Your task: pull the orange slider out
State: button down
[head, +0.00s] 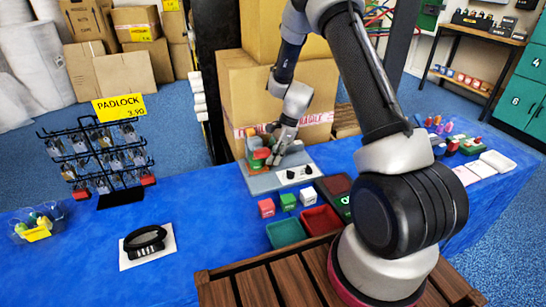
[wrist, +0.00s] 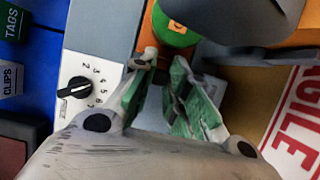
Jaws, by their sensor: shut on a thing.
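The orange slider (wrist: 148,27) shows in the wrist view as an orange strip just beyond my fingertips, beside a grey panel. My gripper (wrist: 163,62) has its green-padded fingers closed at that strip, and the held part is mostly hidden between the tips. A round green part (wrist: 174,30) with an orange patch sits just past the fingers. In the head view my gripper (head: 274,152) reaches down at the red, green and orange parts (head: 258,154) on the back left of the grey panel (head: 266,183).
A black dial (wrist: 76,88) with numbers is left of my fingers. A cardboard carton (head: 300,95) stands close behind. Small cubes (head: 288,201) and green and red trays (head: 287,232) lie in front. A padlock rack (head: 97,158) stands left; the blue tabletop between is mostly clear.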

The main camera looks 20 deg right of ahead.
jog(key=d, duration=1.1)
jog(key=shift+d, duration=0.2)
jog(key=c, duration=1.4)
grip_release()
jog(key=shift+d, duration=0.15)
jog(key=v, duration=1.2)
